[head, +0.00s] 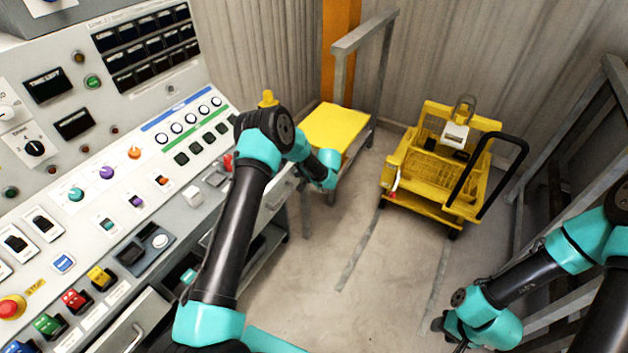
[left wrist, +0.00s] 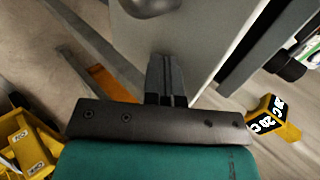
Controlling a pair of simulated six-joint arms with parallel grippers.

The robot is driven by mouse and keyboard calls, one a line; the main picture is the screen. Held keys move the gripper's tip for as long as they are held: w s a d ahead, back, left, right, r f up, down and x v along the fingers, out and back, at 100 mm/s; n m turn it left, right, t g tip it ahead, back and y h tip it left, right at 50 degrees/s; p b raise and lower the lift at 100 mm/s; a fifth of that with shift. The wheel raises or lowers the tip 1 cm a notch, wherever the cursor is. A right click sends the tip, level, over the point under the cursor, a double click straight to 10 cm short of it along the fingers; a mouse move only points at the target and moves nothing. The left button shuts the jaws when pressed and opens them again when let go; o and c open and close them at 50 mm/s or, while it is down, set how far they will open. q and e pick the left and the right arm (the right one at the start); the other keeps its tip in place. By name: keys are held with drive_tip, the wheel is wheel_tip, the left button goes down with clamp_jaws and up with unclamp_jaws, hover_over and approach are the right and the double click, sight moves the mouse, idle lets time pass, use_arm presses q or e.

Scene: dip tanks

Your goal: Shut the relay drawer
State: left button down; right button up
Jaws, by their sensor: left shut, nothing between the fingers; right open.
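A grey drawer front (head: 279,190) with a handle stands at the console's far right end, beside my left wrist in the head view; I take it to be the relay drawer. My left arm hides part of it, and how far it stands out is unclear. In the left wrist view, my left gripper (left wrist: 166,85) is shut and empty, its fingers at a pale panel (left wrist: 192,45), probably this drawer front. I cannot tell whether they touch. My right gripper (head: 440,324) is open, low at the right in the head view, mostly hidden by its wrist.
The control console (head: 150,120) fills the left side. Another handled panel (head: 128,335) is at lower left. A yellow-topped stand (head: 335,128) is behind my left wrist. A yellow cart (head: 440,165) and a grey frame (head: 560,140) stand right. The middle floor is clear.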

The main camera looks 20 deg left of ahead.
use_arm(q)
drive_tip(key=a, duration=0.6)
drive_tip(key=shift+w, duration=0.4)
drive_tip(key=shift+w+a, duration=0.1)
drive_tip(key=shift+a, duration=0.4)
drive_tip(key=shift+a+r, duration=0.1)
drive_tip(key=shift+d, duration=0.6)
drive_tip(key=d, duration=0.4)
drive_tip(key=shift+s+r, duration=0.3)
drive_tip(key=v, duration=0.9)
drive_tip(key=shift+d, duration=0.15)
